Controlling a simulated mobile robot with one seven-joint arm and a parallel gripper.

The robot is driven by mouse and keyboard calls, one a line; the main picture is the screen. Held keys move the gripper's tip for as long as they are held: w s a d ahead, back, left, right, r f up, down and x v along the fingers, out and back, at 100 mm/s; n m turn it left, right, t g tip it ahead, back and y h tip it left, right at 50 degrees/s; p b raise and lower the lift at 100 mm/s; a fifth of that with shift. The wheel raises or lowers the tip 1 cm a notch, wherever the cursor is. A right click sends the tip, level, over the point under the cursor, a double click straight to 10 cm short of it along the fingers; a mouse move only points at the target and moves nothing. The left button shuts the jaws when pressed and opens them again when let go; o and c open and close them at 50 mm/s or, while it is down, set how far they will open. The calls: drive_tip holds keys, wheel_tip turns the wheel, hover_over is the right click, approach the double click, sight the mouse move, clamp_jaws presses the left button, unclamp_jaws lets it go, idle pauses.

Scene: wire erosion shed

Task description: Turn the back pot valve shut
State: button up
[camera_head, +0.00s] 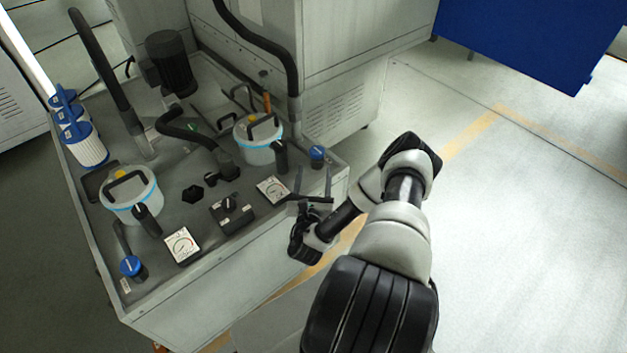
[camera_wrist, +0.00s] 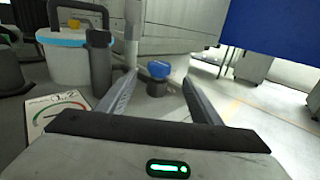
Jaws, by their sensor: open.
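The back pot (camera_head: 258,150) is a white and grey pot with a light-blue band and a black handle, on the far right part of the grey bench. A blue-topped knob on a black stem, which looks like the back pot valve (camera_head: 317,152), stands right of it near the bench corner. In the wrist view this valve (camera_wrist: 159,69) shows ahead, between my fingers, beyond the tips. My gripper (camera_head: 313,171) is open and empty on the near side of the valve, seemingly apart from it. The back pot also shows in the wrist view (camera_wrist: 66,62).
A dial gauge (camera_head: 272,190) and an upright black handle (camera_head: 280,157) stand left of my gripper. The front pot (camera_head: 131,205), another blue knob (camera_head: 131,266) and a second gauge (camera_head: 182,246) are further left. A black hose (camera_head: 290,75) rises behind. The floor right is clear.

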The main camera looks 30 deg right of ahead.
drive_tip(key=shift+v, duration=1.45)
drive_tip(key=shift+r, duration=0.1)
